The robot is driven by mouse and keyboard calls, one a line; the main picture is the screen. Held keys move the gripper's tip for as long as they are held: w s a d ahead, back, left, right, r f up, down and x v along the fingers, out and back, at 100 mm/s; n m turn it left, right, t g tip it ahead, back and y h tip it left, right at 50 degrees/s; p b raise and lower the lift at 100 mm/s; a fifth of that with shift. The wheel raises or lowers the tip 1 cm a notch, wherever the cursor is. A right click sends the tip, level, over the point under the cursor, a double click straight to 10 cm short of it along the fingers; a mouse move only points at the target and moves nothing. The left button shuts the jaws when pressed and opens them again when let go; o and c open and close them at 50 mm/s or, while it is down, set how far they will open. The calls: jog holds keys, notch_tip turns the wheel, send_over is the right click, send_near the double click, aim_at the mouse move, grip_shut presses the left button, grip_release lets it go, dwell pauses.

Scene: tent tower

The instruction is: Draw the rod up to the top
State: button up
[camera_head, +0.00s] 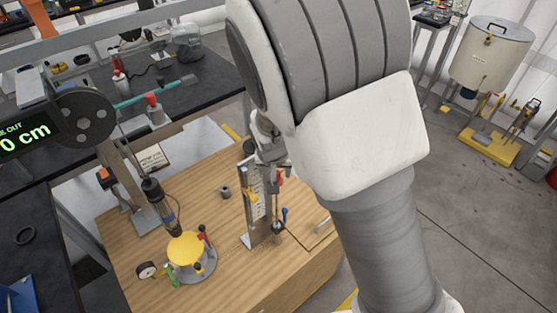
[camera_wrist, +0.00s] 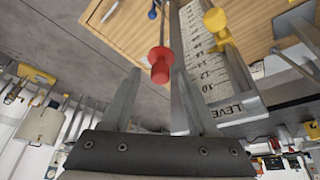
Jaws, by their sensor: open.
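A thin rod with a red knob (camera_wrist: 160,68) shows in the wrist view, its stem running up the picture from the knob. The knob lies in the gap between the fingers of my gripper (camera_wrist: 152,88), closer to the right finger. The fingers are apart, and I cannot tell whether either touches it. Beside it stands an upright scale plate (camera_wrist: 208,65) with numbers and a yellow knob (camera_wrist: 217,20). In the head view, my gripper (camera_head: 274,167) is at the top of the scale stand (camera_head: 252,208), with the red knob (camera_head: 279,178) just below, partly hidden.
The stand is on a wooden table (camera_head: 215,215). To its left are a yellow-topped round fixture (camera_head: 187,248), a hanging dark cylinder (camera_head: 155,195) and a small grey nut-like piece (camera_head: 225,192). A blue-tipped piece (camera_head: 284,213) is close at the stand's right. My arm hides much of the right side.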

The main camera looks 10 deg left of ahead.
jog(key=shift+c, duration=0.2)
grip_shut()
dwell(1.3)
